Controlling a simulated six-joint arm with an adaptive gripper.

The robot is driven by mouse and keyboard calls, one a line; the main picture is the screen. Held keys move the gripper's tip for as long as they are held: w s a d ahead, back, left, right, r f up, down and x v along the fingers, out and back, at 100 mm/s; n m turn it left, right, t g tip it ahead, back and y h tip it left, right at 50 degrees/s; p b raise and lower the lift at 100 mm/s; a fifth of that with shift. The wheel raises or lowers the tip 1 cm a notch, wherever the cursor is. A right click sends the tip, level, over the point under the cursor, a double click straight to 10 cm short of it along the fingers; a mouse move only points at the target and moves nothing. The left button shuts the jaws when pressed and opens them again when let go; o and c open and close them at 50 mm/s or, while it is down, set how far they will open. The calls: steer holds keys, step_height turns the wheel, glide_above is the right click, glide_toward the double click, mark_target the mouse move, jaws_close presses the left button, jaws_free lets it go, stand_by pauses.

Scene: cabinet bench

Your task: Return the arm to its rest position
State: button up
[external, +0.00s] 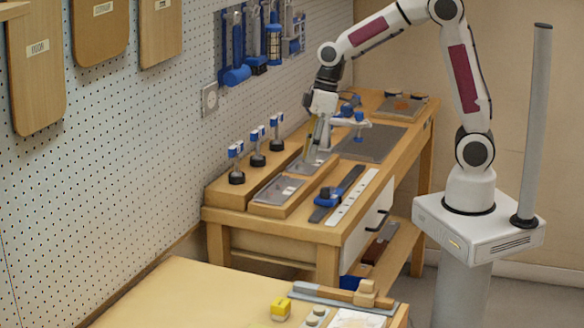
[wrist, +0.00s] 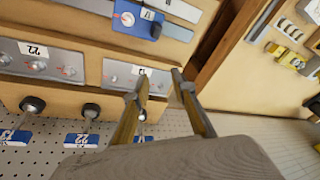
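My gripper (external: 316,138) points down over the wooden workbench (external: 275,230), close above a grey metal plate (external: 312,164) set in a wooden block. In the wrist view, the two fingers of my gripper (wrist: 160,80) stand apart with a gap between the tips, and I see nothing held between them. My arm is bent at the elbow and reaches left from its white base over the bench. Whether the fingertips touch anything below cannot be told.
Three blue-and-white-tagged black knobs (external: 257,159) stand along the pegboard side. A blue clamp-like tool (external: 330,196) and a white perforated strip (external: 354,198) lie near the front. Blue tools (external: 273,45) hang on the pegboard (external: 110,140). A second table (external: 190,295) is in the foreground.

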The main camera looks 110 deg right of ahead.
steer(key=s+a+r+n+t, duration=0.1)
steer(key=s+a+r, duration=0.3)
steer(key=s+a, duration=0.4)
steer(key=s+a+r+n+t, duration=0.1)
steer(key=s+a+r, duration=0.3)
steer(key=s+a, duration=0.5)
steer(key=shift+s+a+r+n+h, duration=0.3)
steer(key=shift+a+r+n, duration=0.1)
steer(key=shift+a, duration=1.7)
